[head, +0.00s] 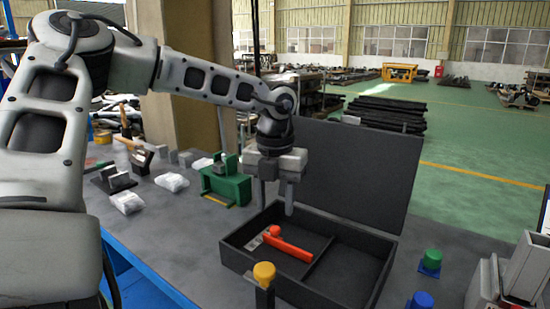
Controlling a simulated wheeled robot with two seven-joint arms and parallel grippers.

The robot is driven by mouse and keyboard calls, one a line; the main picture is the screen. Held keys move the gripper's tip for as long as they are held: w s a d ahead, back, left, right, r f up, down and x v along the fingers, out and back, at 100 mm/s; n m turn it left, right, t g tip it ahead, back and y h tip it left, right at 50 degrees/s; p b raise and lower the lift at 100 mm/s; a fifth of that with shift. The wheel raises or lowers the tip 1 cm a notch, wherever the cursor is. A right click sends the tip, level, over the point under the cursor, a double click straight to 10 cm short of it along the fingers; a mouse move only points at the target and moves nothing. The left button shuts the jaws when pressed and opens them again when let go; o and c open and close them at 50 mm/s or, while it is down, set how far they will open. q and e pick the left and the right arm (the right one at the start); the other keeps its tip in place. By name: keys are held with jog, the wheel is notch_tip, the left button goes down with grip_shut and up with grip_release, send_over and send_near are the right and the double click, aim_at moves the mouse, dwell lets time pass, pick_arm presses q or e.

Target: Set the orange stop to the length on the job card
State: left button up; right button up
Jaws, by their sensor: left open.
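An orange-red piece (290,245), a bar with a rounded knob at one end, lies in the left compartment of an open black case (232,255); I cannot tell whether it is the orange stop. A small grey part lies at its left end. My left gripper (278,203) points down above the case's back left edge, beside a green fixture (228,186). Its fingers are apart with nothing between them. I cannot make out a job card or a length marking.
The case lid (360,165) stands raised behind. A yellow-topped post (264,272) stands at the front; green (432,259) and blue (421,299) knobs are at right. White bags (172,182) and dark metal blocks (112,180) lie at left. The bench's front left is clear.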

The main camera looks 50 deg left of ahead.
aim_at(275, 228)
pick_arm(q)
notch_tip(275, 228, up, 11)
jog(key=shift+r, duration=0.15)
dwell(0.6)
